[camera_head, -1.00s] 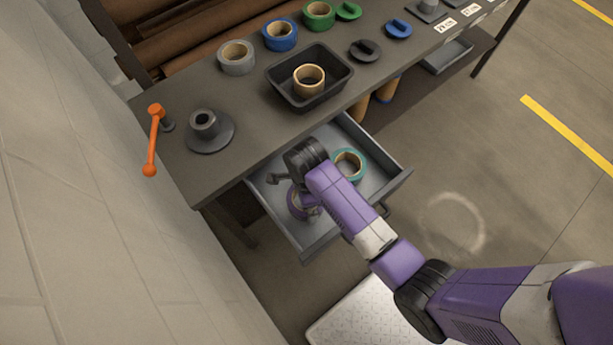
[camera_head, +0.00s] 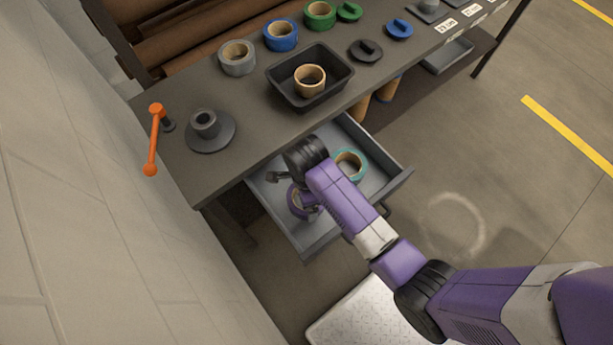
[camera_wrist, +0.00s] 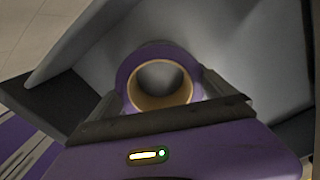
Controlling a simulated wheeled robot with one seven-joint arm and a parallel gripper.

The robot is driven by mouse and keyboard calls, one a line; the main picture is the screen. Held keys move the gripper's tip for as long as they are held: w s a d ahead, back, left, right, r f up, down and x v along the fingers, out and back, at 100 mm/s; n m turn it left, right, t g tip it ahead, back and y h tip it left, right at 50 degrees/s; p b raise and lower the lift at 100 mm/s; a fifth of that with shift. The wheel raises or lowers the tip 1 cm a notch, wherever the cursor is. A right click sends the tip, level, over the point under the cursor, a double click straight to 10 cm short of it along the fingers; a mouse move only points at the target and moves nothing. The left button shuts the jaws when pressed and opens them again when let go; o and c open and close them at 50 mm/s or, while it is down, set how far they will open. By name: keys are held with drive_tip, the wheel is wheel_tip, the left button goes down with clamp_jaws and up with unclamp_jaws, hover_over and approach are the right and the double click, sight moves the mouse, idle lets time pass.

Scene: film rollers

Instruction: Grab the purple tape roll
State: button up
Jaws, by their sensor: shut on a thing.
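The purple tape roll (camera_wrist: 127,66) stands in the wrist view with its round tan core facing the camera. My gripper (camera_wrist: 163,92) has a finger on each side of it and is shut on it. In the head view the roll (camera_head: 295,204) is partly hidden by my arm, inside the open drawer (camera_head: 322,240) under the bench. My gripper (camera_head: 300,195) is also partly hidden there. Whether the roll touches the drawer floor I cannot tell.
A teal tape roll (camera_head: 351,163) lies in the drawer, right of my arm. The bench top (camera_head: 245,115) overhangs the drawer's back. Floor to the right is clear.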

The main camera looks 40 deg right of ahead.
wheel_tip(320, 180, up, 19)
drive_tip(key=p, duration=0.6)
